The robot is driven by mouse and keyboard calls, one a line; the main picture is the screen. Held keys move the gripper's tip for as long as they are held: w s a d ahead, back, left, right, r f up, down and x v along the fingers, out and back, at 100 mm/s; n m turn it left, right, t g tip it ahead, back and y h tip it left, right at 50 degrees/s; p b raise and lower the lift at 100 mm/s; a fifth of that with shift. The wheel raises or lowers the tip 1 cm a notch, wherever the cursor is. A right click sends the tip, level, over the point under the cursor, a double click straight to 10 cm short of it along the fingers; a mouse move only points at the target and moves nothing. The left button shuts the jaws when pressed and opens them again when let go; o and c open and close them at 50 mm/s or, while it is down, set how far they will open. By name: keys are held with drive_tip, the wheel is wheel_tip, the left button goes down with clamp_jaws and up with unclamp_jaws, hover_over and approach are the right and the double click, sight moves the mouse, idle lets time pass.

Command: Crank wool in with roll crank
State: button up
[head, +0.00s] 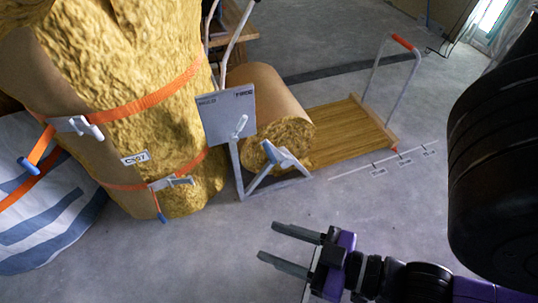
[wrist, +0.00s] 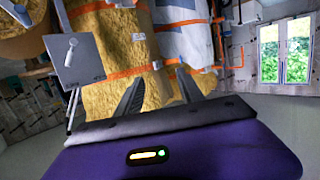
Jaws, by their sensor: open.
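A brown-backed roll of yellow wool (head: 262,95) lies on its side in a grey stand (head: 240,178) in the middle of the head view. A grey-blue crank-like lever (head: 284,158) sits at the roll's near end. A grey panel (head: 226,116) with a small pale handle (head: 240,125) stands just left of it; the panel also shows in the wrist view (wrist: 88,62). Flat yellow wool (head: 343,131) extends right from the roll. My gripper (head: 268,243) is open and empty, in front of the lever and clear of it. In the wrist view its two fingers (wrist: 160,80) point toward yellow wool.
A tall wool bale (head: 150,65) with orange straps and clamps stands at the left, beside a blue-and-white striped bag (head: 45,215). A hoop with an orange grip (head: 402,43) rises at the far end of the flat wool.

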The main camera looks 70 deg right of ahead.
drive_tip(key=w+d+f+m+h+b, duration=0.3)
drive_tip(key=w+d+f+h, duration=0.1)
drive_tip(key=w+d+f, duration=0.15)
drive_tip(key=m+g+h+b, duration=0.4)
drive_tip(key=m+h+b, duration=0.1)
drive_tip(key=h, duration=0.4)
approach(265, 144)
drive_tip(key=shift+s+d, duration=0.25)
drive_tip(key=shift+d, duration=0.05)
drive_tip(key=x, duration=0.2)
drive_tip(key=b+x, duration=0.1)
drive_tip(key=x, duration=0.2)
drive_tip(key=f+b+x, duration=0.1)
drive_tip(key=x, duration=0.1)
drive_tip(key=shift+w+d, duration=0.15)
drive_tip(key=shift+w, duration=0.15)
clamp_jaws()
